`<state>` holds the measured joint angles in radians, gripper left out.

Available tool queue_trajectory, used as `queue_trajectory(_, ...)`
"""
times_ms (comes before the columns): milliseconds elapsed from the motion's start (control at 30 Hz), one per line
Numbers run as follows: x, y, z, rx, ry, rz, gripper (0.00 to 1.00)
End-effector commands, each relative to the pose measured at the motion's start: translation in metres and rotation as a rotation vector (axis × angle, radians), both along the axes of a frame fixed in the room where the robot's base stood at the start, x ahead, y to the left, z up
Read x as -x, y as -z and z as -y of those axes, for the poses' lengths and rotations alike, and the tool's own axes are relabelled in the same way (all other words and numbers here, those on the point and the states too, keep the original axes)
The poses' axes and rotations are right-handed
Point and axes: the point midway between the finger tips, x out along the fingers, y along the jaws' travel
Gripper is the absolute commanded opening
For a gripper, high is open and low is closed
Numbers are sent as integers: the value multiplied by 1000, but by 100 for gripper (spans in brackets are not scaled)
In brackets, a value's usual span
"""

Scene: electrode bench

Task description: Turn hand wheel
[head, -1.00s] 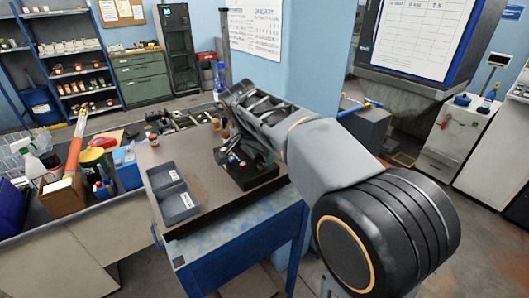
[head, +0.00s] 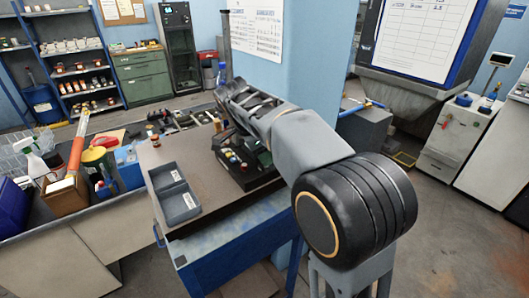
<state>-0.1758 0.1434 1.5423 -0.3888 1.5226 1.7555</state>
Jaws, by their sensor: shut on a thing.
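My arm reaches from the lower right over the blue bench. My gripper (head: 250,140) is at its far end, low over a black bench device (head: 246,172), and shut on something. My own arm covers most of the jaws. I take the held thing to be the hand wheel, but its rim and spokes cannot be made out behind the arm. The black device stands on the brown bench top (head: 210,165), with small coloured parts on its upper face.
A grey two-compartment tray (head: 174,193) lies on the bench left of the device. Small bottles and parts stand along the bench's back edge. A side table at left holds a cardboard box (head: 64,196), a spray bottle (head: 38,163) and cans. A blue pillar (head: 308,70) rises behind my arm.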

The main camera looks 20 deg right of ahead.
Motion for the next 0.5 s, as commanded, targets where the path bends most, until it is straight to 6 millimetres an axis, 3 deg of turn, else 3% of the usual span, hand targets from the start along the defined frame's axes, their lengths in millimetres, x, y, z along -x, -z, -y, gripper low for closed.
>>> queue_trajectory(367, 0, 0, 0, -2, 2, 0, 13)
queue_trajectory(400, 0, 0, 0, -2, 2, 0, 39)
queue_trajectory(500, 0, 0, 0, -1, 2, 0, 47)
